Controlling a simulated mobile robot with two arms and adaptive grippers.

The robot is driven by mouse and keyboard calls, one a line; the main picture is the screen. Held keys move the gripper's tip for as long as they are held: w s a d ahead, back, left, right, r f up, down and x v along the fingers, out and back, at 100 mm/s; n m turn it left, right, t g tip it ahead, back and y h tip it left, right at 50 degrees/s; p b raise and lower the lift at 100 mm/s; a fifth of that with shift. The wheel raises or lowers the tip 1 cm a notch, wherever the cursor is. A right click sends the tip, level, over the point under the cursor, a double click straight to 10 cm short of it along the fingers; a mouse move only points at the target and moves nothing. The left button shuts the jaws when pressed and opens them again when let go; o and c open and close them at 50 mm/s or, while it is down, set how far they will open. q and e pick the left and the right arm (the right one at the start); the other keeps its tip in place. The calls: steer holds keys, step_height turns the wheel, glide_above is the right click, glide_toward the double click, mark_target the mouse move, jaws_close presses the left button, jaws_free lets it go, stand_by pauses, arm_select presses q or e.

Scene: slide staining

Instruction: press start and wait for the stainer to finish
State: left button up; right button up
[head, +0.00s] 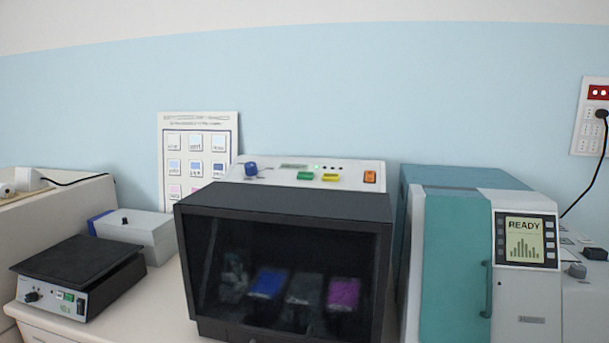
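The stainer appears to be the dark cabinet (283,203) in the middle of the bench, with its dark glass front down. Through the glass I see a blue block (268,283), a dark grey one (305,288) and a magenta one (343,294). A white control panel (270,171) rises behind its top. The panel has a blue knob (251,169), a small display (294,166), a lit green lamp, a green button (305,176), a yellow button (331,177) and an orange switch (370,177). Button labels are too small to read. Neither gripper is in view.
A teal and white machine (455,265) with a screen reading READY (524,238) stands close on the right. A black-topped plate device (80,262) and a grey box (140,235) stand on the left. A chart (198,150) leans at the wall.

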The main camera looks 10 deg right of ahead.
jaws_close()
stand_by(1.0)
